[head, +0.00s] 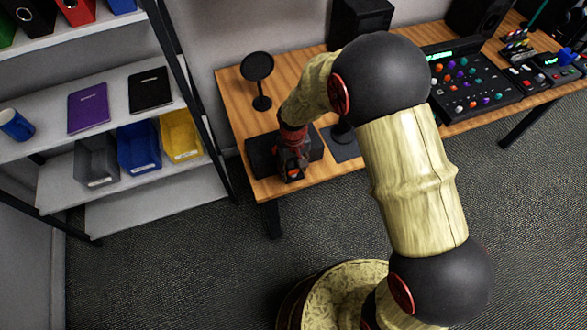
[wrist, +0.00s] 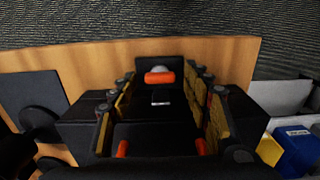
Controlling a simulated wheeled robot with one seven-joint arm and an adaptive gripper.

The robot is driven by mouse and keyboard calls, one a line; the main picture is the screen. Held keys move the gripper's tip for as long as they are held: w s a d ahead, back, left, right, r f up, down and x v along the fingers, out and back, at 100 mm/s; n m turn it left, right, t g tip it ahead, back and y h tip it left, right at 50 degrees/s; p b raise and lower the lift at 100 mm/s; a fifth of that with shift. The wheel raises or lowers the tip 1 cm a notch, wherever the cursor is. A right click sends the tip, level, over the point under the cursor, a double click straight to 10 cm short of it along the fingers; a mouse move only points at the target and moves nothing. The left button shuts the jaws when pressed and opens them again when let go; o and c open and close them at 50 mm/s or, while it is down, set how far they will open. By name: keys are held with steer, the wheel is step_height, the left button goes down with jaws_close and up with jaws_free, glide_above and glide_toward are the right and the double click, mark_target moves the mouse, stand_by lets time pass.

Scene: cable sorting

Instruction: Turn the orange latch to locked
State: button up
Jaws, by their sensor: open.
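The orange latch (wrist: 159,78) shows in the wrist view as a short bar lying crosswise on a black mount, with a pale round part behind it. The latch also shows in the head view as a small orange patch (head: 293,172) just below my gripper (head: 293,152). A black case (head: 262,158) lies under and beside my gripper at the table's left end. In the wrist view my gripper (wrist: 161,92) is open, one finger to each side, with the latch ahead between the fingertips. I cannot tell whether either finger touches the latch.
The wooden table (head: 236,108) carries a round black stand (head: 257,72), a dark flat plate (head: 342,146) and a mixer (head: 468,80) further right. A shelf (head: 60,85) with yellow (head: 181,135), blue (head: 139,147) and grey bins (head: 97,160) stands left. The floor in front is clear.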

steer(key=c, duration=1.1)
